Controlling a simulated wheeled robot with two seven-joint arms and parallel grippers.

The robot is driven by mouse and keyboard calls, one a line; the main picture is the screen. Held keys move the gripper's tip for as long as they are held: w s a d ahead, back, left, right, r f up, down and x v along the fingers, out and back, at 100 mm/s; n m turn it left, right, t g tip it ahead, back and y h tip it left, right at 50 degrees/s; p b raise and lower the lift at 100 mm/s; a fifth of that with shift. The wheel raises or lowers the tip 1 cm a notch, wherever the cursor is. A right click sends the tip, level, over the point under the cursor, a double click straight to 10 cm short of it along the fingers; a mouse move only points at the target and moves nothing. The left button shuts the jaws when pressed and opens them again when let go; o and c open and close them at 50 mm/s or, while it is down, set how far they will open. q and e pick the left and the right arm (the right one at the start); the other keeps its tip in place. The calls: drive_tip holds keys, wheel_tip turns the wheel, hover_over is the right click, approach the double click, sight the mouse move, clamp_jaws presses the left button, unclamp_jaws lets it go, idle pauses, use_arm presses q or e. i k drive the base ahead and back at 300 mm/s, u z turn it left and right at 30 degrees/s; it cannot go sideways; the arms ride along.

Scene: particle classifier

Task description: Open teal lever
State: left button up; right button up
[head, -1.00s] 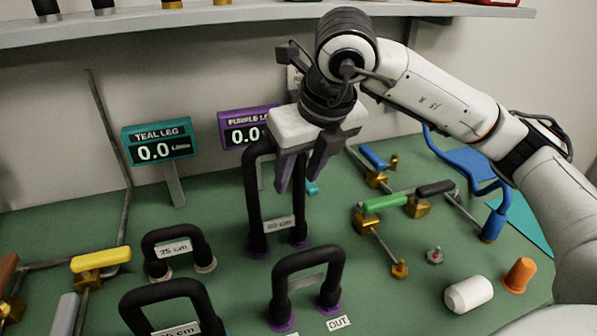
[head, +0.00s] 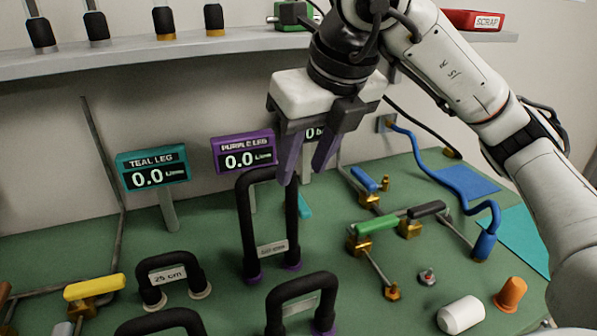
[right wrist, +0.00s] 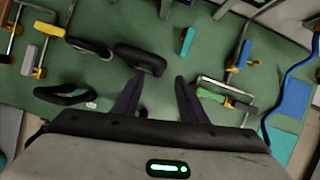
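The teal lever (head: 304,206) is a small teal handle on the green bench, behind and to the right of the tall black hose loop with purple ends. In the head view only part of it shows; its pivot is hidden. In the right wrist view the teal handle (right wrist: 187,41) lies beyond my finger tips, slightly to the right. My right gripper (head: 303,174) is open and empty, pointing down above the bench near the top of the tall loop. Its two dark fingers also show apart in the right wrist view (right wrist: 159,78). My left gripper is not in view.
The tall black loop (head: 241,220) stands close to my right gripper. A green-handled valve (head: 377,225), a blue-handled one (head: 364,179) and a blue hose (head: 455,180) are to the right. The teal (head: 152,169) and purple (head: 243,152) readouts show 0.0. A shelf (head: 130,57) runs along the wall.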

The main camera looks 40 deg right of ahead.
sight(304, 211)
drive_tip(key=k, duration=1.5)
